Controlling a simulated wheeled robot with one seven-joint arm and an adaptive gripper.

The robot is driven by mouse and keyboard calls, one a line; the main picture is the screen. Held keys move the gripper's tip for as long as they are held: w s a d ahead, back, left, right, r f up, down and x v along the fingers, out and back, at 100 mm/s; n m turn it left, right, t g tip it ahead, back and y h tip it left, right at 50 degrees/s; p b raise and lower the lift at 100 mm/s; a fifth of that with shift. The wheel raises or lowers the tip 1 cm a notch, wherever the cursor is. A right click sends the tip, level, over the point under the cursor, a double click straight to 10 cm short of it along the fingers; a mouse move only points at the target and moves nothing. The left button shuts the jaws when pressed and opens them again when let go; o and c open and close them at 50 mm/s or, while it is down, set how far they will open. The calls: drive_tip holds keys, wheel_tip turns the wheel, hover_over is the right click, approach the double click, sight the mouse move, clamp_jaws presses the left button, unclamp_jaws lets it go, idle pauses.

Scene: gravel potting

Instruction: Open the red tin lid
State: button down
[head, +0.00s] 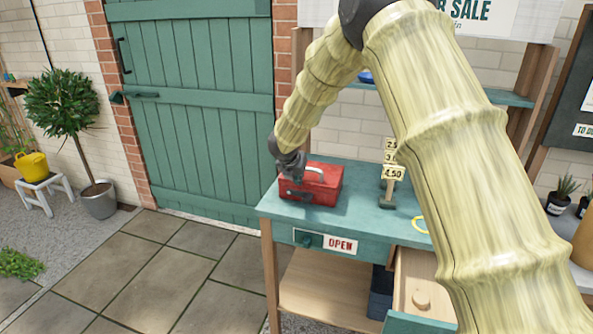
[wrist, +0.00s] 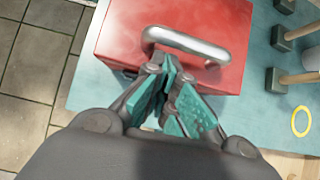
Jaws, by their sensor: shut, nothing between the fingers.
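The red tin (head: 322,184) stands on the left end of the teal table. Its lid is down, with a metal handle on top. In the wrist view the red lid (wrist: 215,20) fills the upper middle, and its silver handle (wrist: 187,44) arches across it. My gripper (head: 291,172) is at the left front of the tin. In the wrist view my gripper (wrist: 170,78) has its teal-padded fingers together, with nothing held, near the left end of the handle. I cannot tell whether the fingertips touch the tin. The fingers hide part of the tin's front.
The teal table (head: 380,232) has price signs (head: 393,173) on stands right of the tin and a yellow ring (head: 420,224) farther right. A drawer (head: 415,290) stands open below at the right. A green door (head: 195,100) is behind. Paving at the left is clear.

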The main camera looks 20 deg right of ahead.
drive_tip(key=shift+w+d+f, duration=0.2)
drive_tip(key=shift+w+f, duration=0.1)
drive_tip(key=shift+f, duration=0.25)
drive_tip(key=shift+r+p, duration=0.15)
drive_tip(key=shift+p, duration=0.15)
drive_tip(key=shift+w+d+r+p, duration=0.1)
drive_tip(key=shift+r+p, duration=0.25)
drive_tip(key=shift+p, duration=0.4)
drive_tip(key=shift+w+d+r+g+y+p, duration=0.1)
drive_tip(key=shift+r+g+y+p, duration=0.25)
drive_tip(key=shift+p, duration=0.35)
